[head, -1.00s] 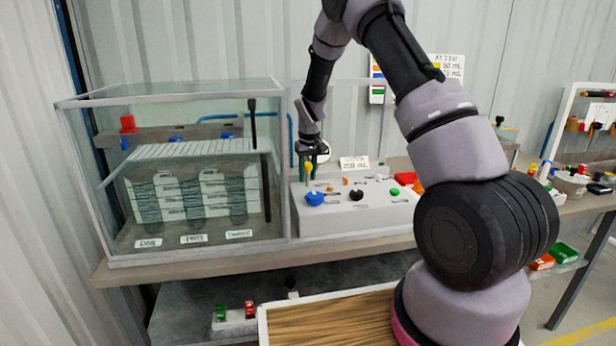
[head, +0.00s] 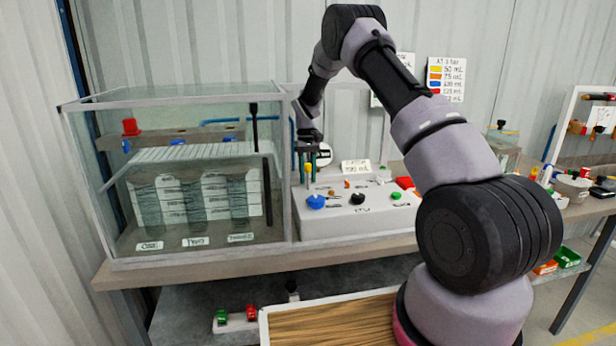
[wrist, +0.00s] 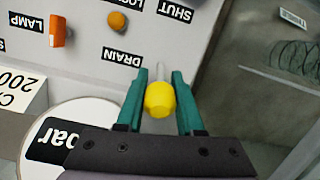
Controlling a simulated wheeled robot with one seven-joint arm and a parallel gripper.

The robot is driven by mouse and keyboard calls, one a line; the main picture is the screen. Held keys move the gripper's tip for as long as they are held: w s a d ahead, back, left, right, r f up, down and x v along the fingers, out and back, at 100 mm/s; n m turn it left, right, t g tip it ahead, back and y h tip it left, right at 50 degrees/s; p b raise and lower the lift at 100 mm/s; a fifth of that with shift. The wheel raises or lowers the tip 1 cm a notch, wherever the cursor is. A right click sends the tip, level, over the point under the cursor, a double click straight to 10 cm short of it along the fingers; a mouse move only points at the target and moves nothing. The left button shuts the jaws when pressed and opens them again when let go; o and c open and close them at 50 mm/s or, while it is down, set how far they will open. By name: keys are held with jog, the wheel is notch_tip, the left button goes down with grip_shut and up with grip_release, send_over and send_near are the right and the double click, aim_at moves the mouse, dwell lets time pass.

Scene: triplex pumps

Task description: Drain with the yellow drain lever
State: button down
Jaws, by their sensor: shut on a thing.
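The yellow drain lever (wrist: 160,100) has a round yellow knob on a pale stem, and it stands on the control panel near the DRAIN label (wrist: 122,57). In the head view the lever (head: 308,168) is at the panel's left back. My gripper (wrist: 160,95) has its green fingers on both sides of the knob and is shut on it. In the head view my gripper (head: 308,158) reaches down over the panel's left end. The grey control panel (head: 350,222) also bears a blue knob (head: 316,202), a black knob (head: 357,198) and a green button (head: 397,196).
A glass tank (head: 130,205) with several ribbed cylinders stands close left of the panel. A round white gauge (wrist: 75,140) sits close beside my gripper. An orange lamp switch (wrist: 57,31) and a small orange knob (wrist: 117,21) are on the panel.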

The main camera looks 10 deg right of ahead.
jog(key=c, duration=0.6)
grip_release()
jog(key=shift+o, duration=0.2)
jog(key=r, duration=0.3)
jog(key=w+r, duration=0.1)
jog(key=r, duration=0.2)
jog(key=w+r, duration=0.1)
jog(key=r, duration=0.2)
jog(key=shift+d+r, duration=0.1)
jog(key=shift+r, duration=0.3)
jog(key=shift+w+r, duration=0.1)
jog(key=shift+r, duration=0.3)
